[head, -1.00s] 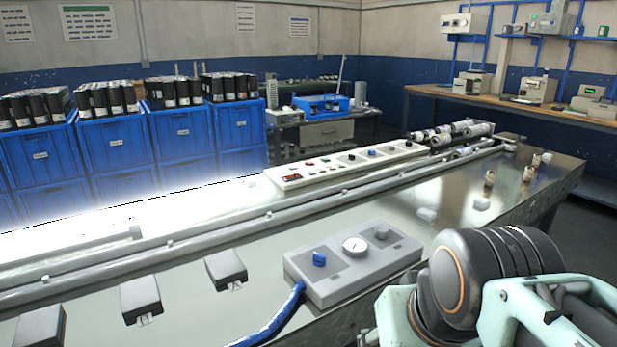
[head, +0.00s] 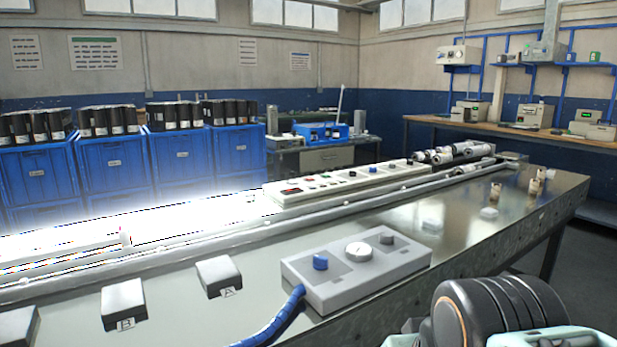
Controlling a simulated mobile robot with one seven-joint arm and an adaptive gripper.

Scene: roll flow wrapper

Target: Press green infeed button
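A long white control panel (head: 346,182) lies along the far side of the metal table. It carries a red display (head: 291,190), several small buttons towards its left half, and dark knobs towards its right end. The buttons are too small for me to tell which is the green infeed button. My gripper is out of view. Only a black joint and pale green links of my arm show at the lower right, on the near side of the table and well short of the panel.
A grey box (head: 354,275) with a blue knob, a dial and a blue hose sits at the near edge. Blocks marked A (head: 219,275) and B (head: 124,304) stand left of it. A rail (head: 300,218) runs before the panel.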

